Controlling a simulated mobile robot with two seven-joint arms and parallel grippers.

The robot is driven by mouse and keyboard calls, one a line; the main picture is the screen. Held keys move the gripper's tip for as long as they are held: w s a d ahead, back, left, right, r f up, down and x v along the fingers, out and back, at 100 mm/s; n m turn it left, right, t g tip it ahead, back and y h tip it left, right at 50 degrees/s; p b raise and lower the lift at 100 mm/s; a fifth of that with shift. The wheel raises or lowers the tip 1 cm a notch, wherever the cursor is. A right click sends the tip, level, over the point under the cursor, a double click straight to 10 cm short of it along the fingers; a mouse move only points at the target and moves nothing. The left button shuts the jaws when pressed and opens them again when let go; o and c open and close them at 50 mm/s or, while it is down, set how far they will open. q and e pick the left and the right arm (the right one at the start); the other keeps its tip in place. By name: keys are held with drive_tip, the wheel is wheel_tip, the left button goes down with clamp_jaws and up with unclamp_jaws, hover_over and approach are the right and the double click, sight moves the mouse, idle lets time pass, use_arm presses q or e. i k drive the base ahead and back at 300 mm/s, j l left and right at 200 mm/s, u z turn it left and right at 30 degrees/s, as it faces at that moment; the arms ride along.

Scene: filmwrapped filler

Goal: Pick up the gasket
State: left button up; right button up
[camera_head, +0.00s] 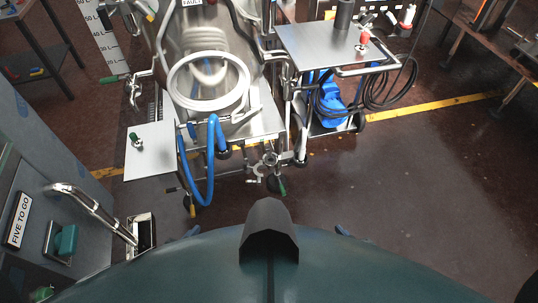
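A large white ring (200,107), which looks like the gasket, lies on the steel machine (262,122) left of the picture's middle. It sits at the machine's near end, above the steel shelf. Coiled pale tubing (207,42) shows behind it. Whether the ring is loose or attached cannot be told. Neither of my grippers is in view.
A blue hose (209,180) hangs in front of the machine, beside a small steel side table (150,150). A steel cart (318,45) holds a blue device (331,104) and black cables. A grey cabinet with a chrome handle (88,203) stands left.

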sight(267, 147)
drive_tip(key=l+u, duration=0.2)
drive_tip(key=u, duration=0.15)
drive_tip(key=l+u, duration=0.2)
drive_tip(key=u, duration=0.15)
drive_tip(key=l+u, duration=0.4)
drive_tip(key=l, duration=1.8)
drive_tip(key=i+l, duration=0.2)
drive_tip(key=i, duration=0.2)
drive_tip(key=i+l, duration=0.25)
drive_tip(key=i, duration=0.2)
drive_tip(key=u, duration=0.05)
